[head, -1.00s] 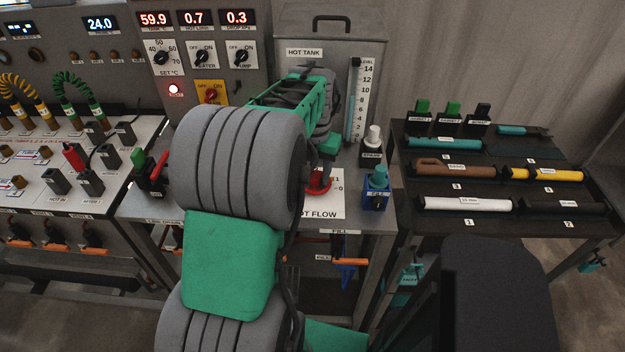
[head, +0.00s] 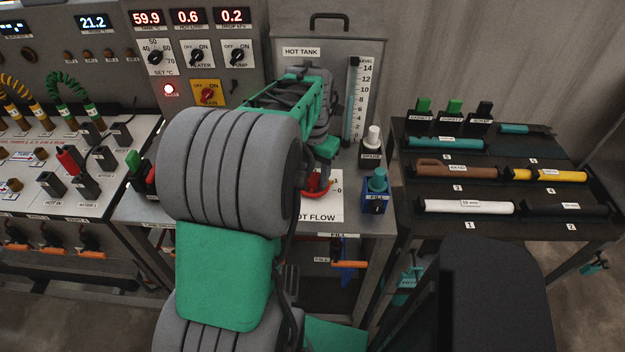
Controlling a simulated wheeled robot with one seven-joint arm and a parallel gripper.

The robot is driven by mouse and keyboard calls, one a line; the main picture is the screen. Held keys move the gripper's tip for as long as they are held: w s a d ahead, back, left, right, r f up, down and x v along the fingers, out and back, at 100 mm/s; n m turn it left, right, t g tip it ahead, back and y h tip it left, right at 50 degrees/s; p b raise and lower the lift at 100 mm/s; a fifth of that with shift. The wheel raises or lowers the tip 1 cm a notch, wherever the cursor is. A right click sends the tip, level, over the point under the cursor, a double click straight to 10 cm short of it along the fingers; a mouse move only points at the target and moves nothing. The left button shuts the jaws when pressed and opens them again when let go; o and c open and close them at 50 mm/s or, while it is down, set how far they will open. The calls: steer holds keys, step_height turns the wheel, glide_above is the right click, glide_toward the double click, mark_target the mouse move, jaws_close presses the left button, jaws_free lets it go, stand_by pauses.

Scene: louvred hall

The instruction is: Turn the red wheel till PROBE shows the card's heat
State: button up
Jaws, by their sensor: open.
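I cannot make out a card giving a heat.
The hot tank (head: 290,75) has a level gauge (head: 356,100). Displays above the switches read 59.9 (head: 146,18), 0.6 (head: 188,17) and 0.2 (head: 232,15). A dark rack (head: 480,185) holds coloured tubes farther right.

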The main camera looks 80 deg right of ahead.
mark_target(314, 177)
steer(key=shift+s+a+f, duration=0.1)
steer(key=shift+a+f, duration=0.15)
steer(key=shift+f, duration=0.25)
steer(key=shift+s+a+f, duration=0.1)
steer(key=shift+a+f, duration=0.1)
steer(key=shift+f, duration=0.25)
steer(key=r+p, duration=0.2)
steer(key=r, duration=0.2)
steer(key=r+p, duration=0.3)
steer(key=shift+d+r, duration=0.2)
steer(key=shift+r, duration=0.2)
